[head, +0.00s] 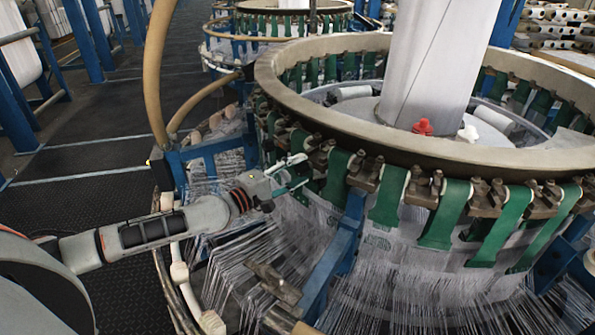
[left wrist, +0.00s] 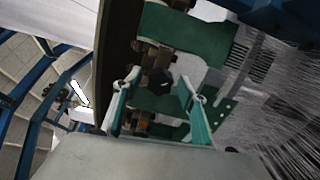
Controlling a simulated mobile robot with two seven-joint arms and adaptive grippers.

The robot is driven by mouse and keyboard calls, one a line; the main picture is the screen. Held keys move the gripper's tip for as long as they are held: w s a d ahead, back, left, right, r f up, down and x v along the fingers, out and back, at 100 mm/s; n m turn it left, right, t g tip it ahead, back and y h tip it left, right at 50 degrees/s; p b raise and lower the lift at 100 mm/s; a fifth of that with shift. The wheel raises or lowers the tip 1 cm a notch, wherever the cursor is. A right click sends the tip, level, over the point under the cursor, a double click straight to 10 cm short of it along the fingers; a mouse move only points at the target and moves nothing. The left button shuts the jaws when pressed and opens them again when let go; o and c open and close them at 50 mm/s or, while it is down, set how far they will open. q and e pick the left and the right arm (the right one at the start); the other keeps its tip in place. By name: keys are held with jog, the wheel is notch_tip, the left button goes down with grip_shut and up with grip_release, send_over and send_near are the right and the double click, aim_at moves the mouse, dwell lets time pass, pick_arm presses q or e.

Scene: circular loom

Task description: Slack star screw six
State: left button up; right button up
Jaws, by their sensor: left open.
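My left gripper (head: 291,175) is at the near left of the loom's ring, close beside the row of brown clamp blocks and green straps. In the left wrist view its two pale green fingers (left wrist: 160,98) stand apart, with nothing held between them. Beyond them is a dark rounded knob (left wrist: 162,82) near the brown clamp blocks (left wrist: 150,55); it may be a star screw, but its shape is unclear. Small brown screw heads (head: 437,182) show along the ring in the head view. No number is readable, so I cannot tell which is six. My right gripper is out of view.
The beige loom ring (head: 340,124) curves around a white column (head: 436,60), with a red knob (head: 423,127) inside. Green straps (head: 446,215) hang below the ring. A blue post (head: 340,255) and many thin white threads (head: 400,300) lie below. Dark floor (head: 90,185) is open at left.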

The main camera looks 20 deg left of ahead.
pick_arm(q)
jog(key=b+v, duration=0.1)
jog(key=v, duration=0.6)
jog(key=shift+d, duration=0.15)
